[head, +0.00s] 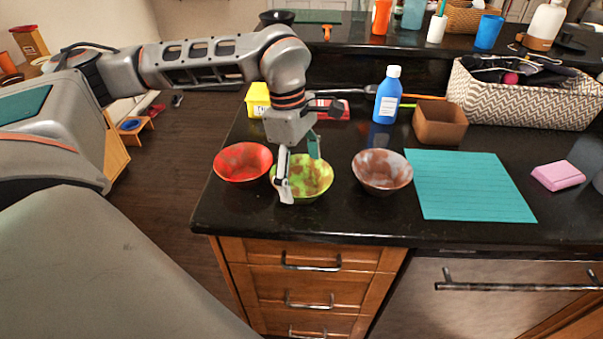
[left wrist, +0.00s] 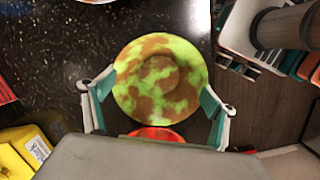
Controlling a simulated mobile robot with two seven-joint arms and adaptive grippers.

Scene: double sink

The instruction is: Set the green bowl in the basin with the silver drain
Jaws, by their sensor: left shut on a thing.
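The green bowl (head: 312,186), green with brown patches, is between the fingers of my left gripper (head: 300,176) near the counter's front left. My left gripper is shut on it, with one finger at the near side and the other at the far side in the head view. The left wrist view shows the green bowl (left wrist: 160,82) from above, with a finger on either side. I cannot tell whether it touches the counter. No basin or silver drain shows in either view. My right gripper is not in view.
A red bowl (head: 243,162) stands close on the left, and a grey-brown bowl (head: 381,172) on the right. A teal mat (head: 470,185) lies further right. Behind are a blue bottle (head: 387,95), a brown box (head: 440,124) and a patterned basket (head: 530,95).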

